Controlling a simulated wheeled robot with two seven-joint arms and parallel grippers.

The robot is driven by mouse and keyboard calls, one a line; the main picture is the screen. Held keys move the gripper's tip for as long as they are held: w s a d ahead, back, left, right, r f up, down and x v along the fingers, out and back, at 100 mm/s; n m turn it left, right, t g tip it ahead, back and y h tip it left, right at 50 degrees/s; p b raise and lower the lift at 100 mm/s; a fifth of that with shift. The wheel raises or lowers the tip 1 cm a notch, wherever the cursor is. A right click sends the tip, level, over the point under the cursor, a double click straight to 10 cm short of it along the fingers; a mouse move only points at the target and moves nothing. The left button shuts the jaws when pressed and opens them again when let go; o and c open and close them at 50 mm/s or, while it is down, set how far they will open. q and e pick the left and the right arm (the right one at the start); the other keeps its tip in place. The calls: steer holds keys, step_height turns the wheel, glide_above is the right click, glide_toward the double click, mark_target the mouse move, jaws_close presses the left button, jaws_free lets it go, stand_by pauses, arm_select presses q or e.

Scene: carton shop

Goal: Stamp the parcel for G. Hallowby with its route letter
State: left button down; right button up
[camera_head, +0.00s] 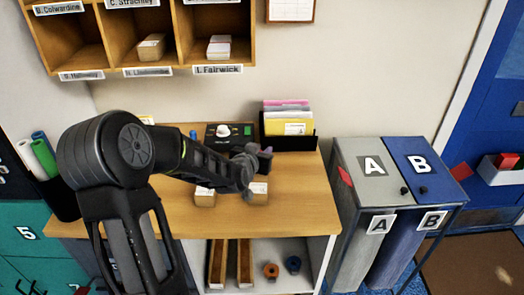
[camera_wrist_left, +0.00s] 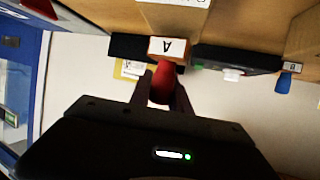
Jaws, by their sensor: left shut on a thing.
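My left gripper (camera_head: 258,162) is above the wooden table. In the left wrist view its fingers (camera_wrist_left: 163,92) are shut on the red handle of a stamp (camera_wrist_left: 168,47) marked A. Two small cartons lie on the table, one left (camera_head: 205,198) and one right (camera_head: 258,193), partly hidden by my arm; their names are too small to read. A carton with a white label (camera_wrist_left: 172,18) shows close beyond the stamp in the wrist view. A blue-handled stamp marked B (camera_wrist_left: 284,82) stands near a black device (camera_head: 222,130). My right gripper is out of view.
A black holder with coloured folders (camera_head: 290,130) stands at the table's back right. Pigeonholes with name labels (camera_head: 150,40) hang above. Bins marked A (camera_head: 374,166) and B (camera_head: 420,163) stand right of the table. Rolls (camera_head: 38,155) stand at the left.

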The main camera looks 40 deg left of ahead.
arm_select(q)
steer(key=shift+f+b, duration=0.55)
steer(key=shift+b, duration=0.05)
stand_by(1.1)
steer(key=shift+r, duration=0.1)
step_height(320, 180, up, 7)
steer(key=p, duration=0.3)
stand_by(0.4)
stand_by(0.7)
